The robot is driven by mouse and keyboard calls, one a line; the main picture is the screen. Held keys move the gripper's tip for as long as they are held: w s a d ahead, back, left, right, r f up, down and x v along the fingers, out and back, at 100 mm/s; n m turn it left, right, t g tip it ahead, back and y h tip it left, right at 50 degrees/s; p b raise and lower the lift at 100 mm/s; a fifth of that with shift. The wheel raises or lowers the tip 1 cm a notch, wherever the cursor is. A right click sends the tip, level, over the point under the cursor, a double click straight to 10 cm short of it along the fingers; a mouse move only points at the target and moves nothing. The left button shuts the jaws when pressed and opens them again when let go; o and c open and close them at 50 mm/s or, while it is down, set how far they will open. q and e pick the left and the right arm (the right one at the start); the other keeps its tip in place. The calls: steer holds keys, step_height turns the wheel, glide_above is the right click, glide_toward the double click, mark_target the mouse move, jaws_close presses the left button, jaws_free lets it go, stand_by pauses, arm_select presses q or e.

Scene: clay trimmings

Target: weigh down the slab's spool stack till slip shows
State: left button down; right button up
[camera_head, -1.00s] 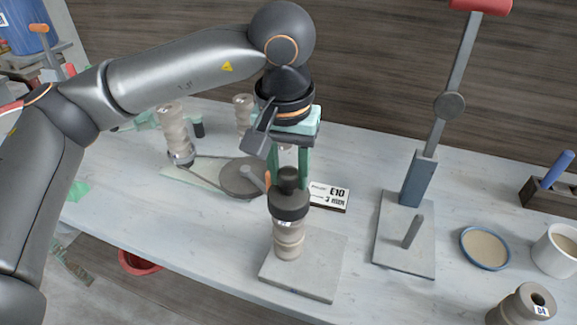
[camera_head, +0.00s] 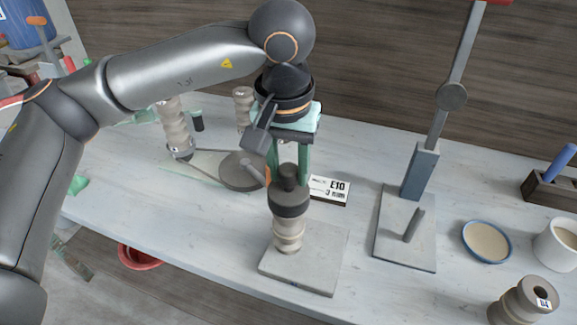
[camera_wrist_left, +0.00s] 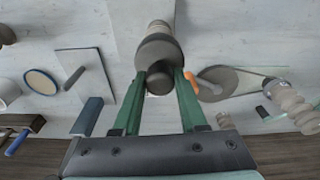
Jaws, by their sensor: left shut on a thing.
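The slab (camera_head: 325,262) is a pale square board near the table's front edge. A ribbed beige spool stack (camera_head: 289,236) stands upright on it. A dark round weight (camera_head: 289,202) with a knob on top covers the stack's upper end. It also shows in the left wrist view (camera_wrist_left: 160,50). My left gripper (camera_head: 288,173) points down from above, its green fingers shut on the knob. The weight looks in contact with the stack, but I cannot tell whether it rests fully. No slip is visible. My right gripper is not in view.
A lever stand (camera_head: 405,235) with an upright peg stands to the right. A card reading E10 (camera_head: 329,190) lies behind the slab. A grey disc (camera_head: 241,171) and tall spools (camera_head: 174,130) stand to the left. A blue-rimmed dish (camera_head: 487,242) and loose spool (camera_head: 524,300) are right.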

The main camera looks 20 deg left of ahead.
arm_select(q)
steer(key=shift+f+b, duration=0.3)
steer(key=shift+b, duration=0.05)
stand_by(0.3)
steer(key=shift+c, duration=2.2)
jaws_free()
steer(key=shift+o, duration=0.3)
steer(key=shift+s+f, duration=0.1)
steer(key=shift+f, duration=0.1)
